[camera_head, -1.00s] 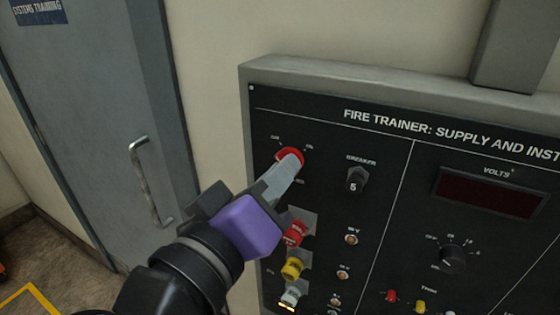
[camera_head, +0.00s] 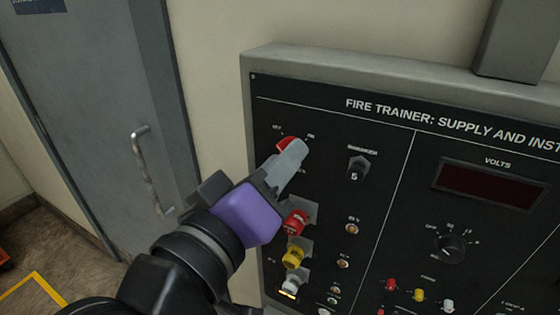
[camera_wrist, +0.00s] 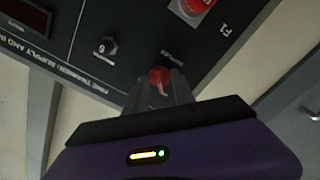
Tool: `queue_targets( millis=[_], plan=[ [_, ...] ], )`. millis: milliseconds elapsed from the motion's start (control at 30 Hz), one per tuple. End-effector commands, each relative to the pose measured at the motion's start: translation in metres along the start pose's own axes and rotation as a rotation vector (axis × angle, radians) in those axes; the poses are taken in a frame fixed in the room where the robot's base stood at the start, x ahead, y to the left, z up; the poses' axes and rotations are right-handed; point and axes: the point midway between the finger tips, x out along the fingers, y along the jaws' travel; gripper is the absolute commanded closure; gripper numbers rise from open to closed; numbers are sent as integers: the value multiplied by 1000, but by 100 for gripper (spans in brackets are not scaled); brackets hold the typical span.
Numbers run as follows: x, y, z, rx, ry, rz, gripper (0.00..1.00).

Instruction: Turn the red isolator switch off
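The red isolator switch (camera_head: 285,143) is at the upper left of the black trainer panel, partly hidden behind my fingers. Small marks stand to its upper left and upper right; its pointing direction is not clear. My gripper (camera_head: 293,152) reaches it from the lower left, with its grey fingers at the knob. In the wrist view the red knob (camera_wrist: 160,80) sits between the two fingertips (camera_wrist: 162,88), which appear closed on its sides.
A breaker knob (camera_head: 359,167) is just right of the switch. Red (camera_head: 296,222), yellow (camera_head: 293,257) and white (camera_head: 291,283) parts line up below, close under my gripper. A dark volts display (camera_head: 488,184) is further right. A grey door (camera_head: 95,110) stands left.

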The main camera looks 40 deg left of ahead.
Motion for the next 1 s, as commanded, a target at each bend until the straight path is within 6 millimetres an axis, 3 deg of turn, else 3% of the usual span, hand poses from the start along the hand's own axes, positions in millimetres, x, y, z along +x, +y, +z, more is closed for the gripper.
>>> queue_targets(
  millis=[533, 1000],
  plan=[
    [-71, -2, 0, 0, 3, -1, 69],
    [-78, 0, 0, -1, 1, -1, 69]
  ],
)
